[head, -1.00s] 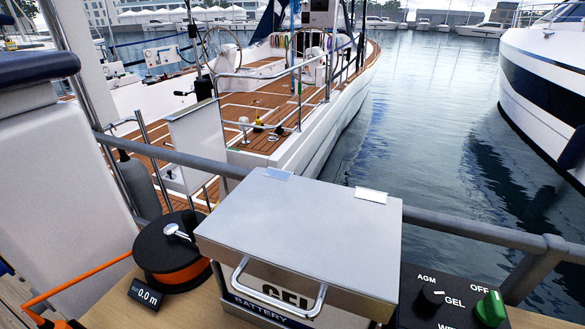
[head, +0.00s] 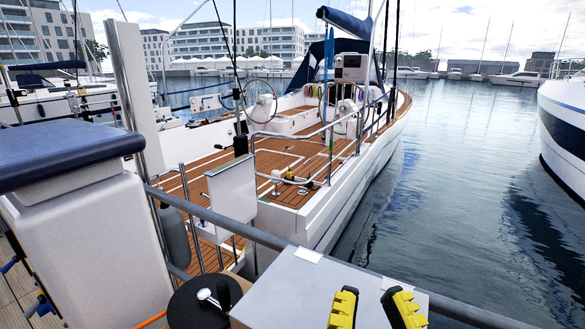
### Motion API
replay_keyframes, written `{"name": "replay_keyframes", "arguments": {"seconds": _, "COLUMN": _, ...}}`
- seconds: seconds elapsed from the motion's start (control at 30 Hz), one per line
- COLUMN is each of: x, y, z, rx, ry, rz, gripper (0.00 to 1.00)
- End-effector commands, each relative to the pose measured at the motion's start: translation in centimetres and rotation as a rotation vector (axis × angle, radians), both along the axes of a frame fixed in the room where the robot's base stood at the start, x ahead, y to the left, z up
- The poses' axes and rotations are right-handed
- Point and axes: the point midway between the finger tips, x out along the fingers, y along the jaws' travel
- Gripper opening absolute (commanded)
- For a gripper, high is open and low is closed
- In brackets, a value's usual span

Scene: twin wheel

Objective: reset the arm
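My gripper (head: 373,302) shows at the bottom edge of the head view, right of centre. Its two fingers have yellow ribbed pads on black and stand clearly apart, with nothing seen between them. They are in front of the grey metal lid of the battery box (head: 290,290). Whether they touch the lid cannot be told. The rest of my arm is below the frame.
A black round reel (head: 195,308) with a silver crank stands left of the box. A grey rail (head: 215,218) runs behind them. A white cabinet with a blue cushion (head: 65,150) stands at left. Beyond the rail are a moored sailboat (head: 300,150) and open water.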

Motion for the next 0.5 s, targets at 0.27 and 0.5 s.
{"name": "replay_keyframes", "arguments": {"seconds": 0.27, "x": 0.4, "y": 0.3, "z": 11.4, "rx": 0.009, "ry": 0.013, "rz": 0.02, "gripper": 0.24}}
{"name": "replay_keyframes", "arguments": {"seconds": 0.5, "x": 0.4, "y": 0.3, "z": 22.1, "rx": 0.013, "ry": 0.015, "rz": 0.022, "gripper": 0.24}}
